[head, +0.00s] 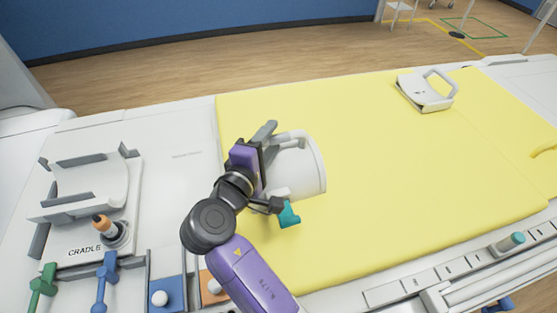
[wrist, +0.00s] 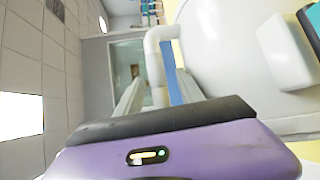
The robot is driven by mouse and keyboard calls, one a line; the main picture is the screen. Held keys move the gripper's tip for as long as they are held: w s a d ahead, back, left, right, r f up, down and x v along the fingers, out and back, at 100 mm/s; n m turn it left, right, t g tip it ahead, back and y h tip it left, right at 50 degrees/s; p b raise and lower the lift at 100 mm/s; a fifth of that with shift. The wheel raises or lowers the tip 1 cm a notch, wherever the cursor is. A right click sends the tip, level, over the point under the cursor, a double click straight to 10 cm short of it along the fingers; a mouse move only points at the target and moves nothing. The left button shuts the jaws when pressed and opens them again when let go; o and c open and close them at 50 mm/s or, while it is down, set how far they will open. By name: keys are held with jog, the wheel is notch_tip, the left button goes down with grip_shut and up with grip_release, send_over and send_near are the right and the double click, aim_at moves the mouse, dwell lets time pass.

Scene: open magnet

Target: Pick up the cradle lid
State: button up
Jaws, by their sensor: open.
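The cradle lid, which I take to be the curved white shell (head: 300,168) with a handle and a teal latch (head: 289,214), stands on the yellow mat near its left side. My gripper (head: 266,165) is at the shell's left side with its fingers spread, partly hiding the shell and its handle. In the wrist view the white handle (wrist: 155,62) lies ahead of my gripper, close to the grey fingers. The shell's pale wall (wrist: 225,45) fills the right. I cannot tell whether the fingers touch the handle.
The white cradle (head: 125,215), labelled CRADLE, sits at left with an orange-topped knob (head: 103,225). Blue and green levers and a blue block (head: 166,294) line the front. A white handled piece (head: 425,92) lies far right on the yellow mat (head: 400,180), which is clear between.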

grip_shut()
jog(key=shift+f, duration=0.1)
dwell(1.2)
